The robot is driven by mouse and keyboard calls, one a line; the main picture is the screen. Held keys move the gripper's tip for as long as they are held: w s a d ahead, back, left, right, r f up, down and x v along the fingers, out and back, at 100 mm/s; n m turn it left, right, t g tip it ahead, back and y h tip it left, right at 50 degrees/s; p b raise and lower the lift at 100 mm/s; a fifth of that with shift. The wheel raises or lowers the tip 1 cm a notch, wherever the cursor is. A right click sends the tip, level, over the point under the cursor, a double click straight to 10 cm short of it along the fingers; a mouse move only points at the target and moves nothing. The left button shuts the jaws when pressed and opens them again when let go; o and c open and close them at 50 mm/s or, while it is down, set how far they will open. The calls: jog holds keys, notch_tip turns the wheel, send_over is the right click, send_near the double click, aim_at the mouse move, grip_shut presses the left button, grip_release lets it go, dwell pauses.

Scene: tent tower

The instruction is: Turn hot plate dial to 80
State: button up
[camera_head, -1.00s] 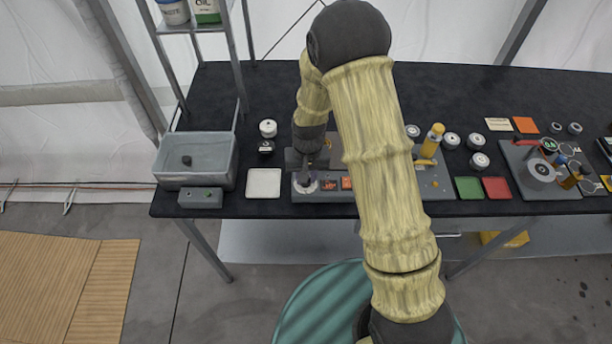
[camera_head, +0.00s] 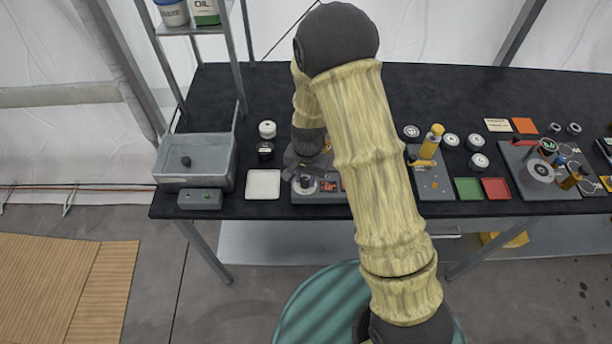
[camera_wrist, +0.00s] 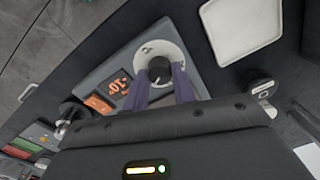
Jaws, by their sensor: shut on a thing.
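The hot plate's grey front panel (camera_head: 308,198) lies near the table's front edge, left of centre. Its dial (camera_wrist: 158,70) is a dark round knob on a white marked disc (camera_wrist: 172,50). My gripper (camera_wrist: 160,77) is shut on the dial, with a purple finger on either side of it. In the wrist view an orange-lit display (camera_wrist: 118,85) sits beside the dial; its digits look like 10, but the reading is uncertain. A second orange display (camera_wrist: 98,103) lies farther along. My arm hides much of the hot plate in the head view, and the dial's pointer is not clear.
A white square tray (camera_head: 263,184) lies just left of the hot plate. A grey basin (camera_head: 190,178) stands farther left. Two small jars (camera_head: 267,130) are behind the tray. Green (camera_head: 468,188) and red (camera_head: 496,189) squares lie to the right.

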aim_at(308, 181)
jog(key=o, duration=1)
jog(key=r, duration=0.5)
jog(key=r+b, duration=0.1)
jog(key=r, duration=0.5)
jog(key=r+b, duration=0.1)
jog(key=r, duration=0.5)
jog(key=shift+s+d+r, duration=0.15)
jog(key=shift+d+r, duration=0.1)
jog(key=shift+d, duration=0.05)
jog(key=s+d+n, duration=0.1)
jog(key=s+d, duration=0.3)
jog(key=s+d+f+n+t, duration=0.1)
jog(key=s+d+n, duration=0.1)
jog(key=s+d, duration=0.2)
jog(key=s+d+n+t, duration=0.1)
jog(key=s+d, duration=0.3)
jog(key=shift+s+d+f, duration=0.15)
jog(key=shift+s+d, duration=0.15)
jog(key=shift+d, duration=0.1)
